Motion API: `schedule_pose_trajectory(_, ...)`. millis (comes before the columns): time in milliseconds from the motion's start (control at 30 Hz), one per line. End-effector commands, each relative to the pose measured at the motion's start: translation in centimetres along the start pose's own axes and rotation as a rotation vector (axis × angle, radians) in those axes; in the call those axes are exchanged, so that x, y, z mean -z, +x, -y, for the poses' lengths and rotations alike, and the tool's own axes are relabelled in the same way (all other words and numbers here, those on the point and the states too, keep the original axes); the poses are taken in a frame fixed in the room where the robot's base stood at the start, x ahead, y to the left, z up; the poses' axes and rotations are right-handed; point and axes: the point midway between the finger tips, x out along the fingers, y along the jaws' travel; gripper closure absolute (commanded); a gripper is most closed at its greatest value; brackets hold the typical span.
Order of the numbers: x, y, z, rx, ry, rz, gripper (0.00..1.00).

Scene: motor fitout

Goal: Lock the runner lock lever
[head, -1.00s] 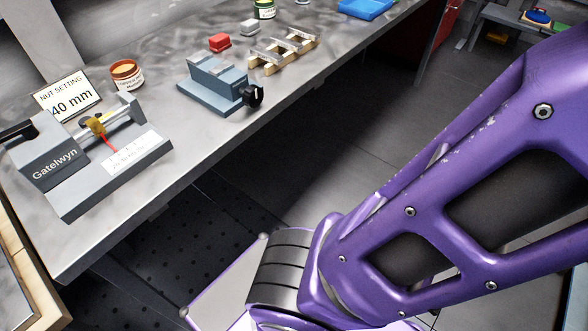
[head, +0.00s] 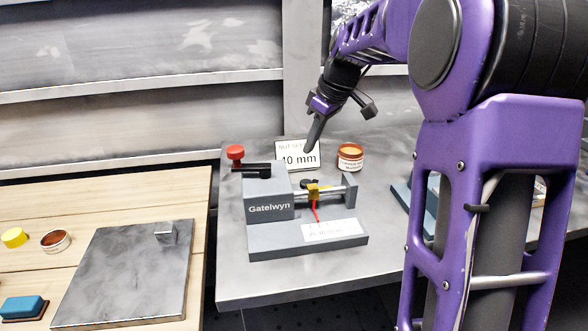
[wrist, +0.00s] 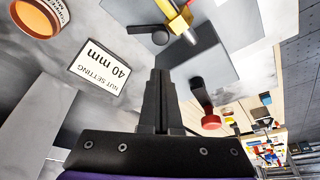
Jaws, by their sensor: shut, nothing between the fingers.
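The grey Gatelwyn fixture (head: 270,190) stands on the metal bench, with a yellow runner (head: 314,191) on its rod and a red pointer hanging down over a scale. A small black lever (head: 308,183) shows just behind the runner; in the wrist view a black lever (wrist: 148,34) with a round end lies beside the yellow runner (wrist: 178,17). I cannot read its lock state. A black crank arm with a red knob (head: 235,152) is at the fixture's left end. My gripper (head: 311,147) is shut and empty, pointing down above and behind the fixture, apart from the lever.
A "NUT SETTING 40 mm" card (head: 298,155) stands behind the fixture, close to my fingers. An open tin (head: 350,157) is right of it. A wooden table (head: 90,215) with a metal plate (head: 130,270) is at the left. Shelves line the back.

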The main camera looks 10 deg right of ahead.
Motion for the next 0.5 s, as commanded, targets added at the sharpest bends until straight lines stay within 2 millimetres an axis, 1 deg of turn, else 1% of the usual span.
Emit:
schedule_pose_trajectory(267, -0.1, 0.3, 0.0, 0.0, 0.0, 0.002, 1.0)
schedule_pose_trajectory(367, -0.1, 1.3, 0.0, 0.001, 0.0, 0.002, 1.0)
schedule_pose_trajectory(500, -0.1, 3.8, 0.0, 0.003, 0.0, 0.004, 1.0)
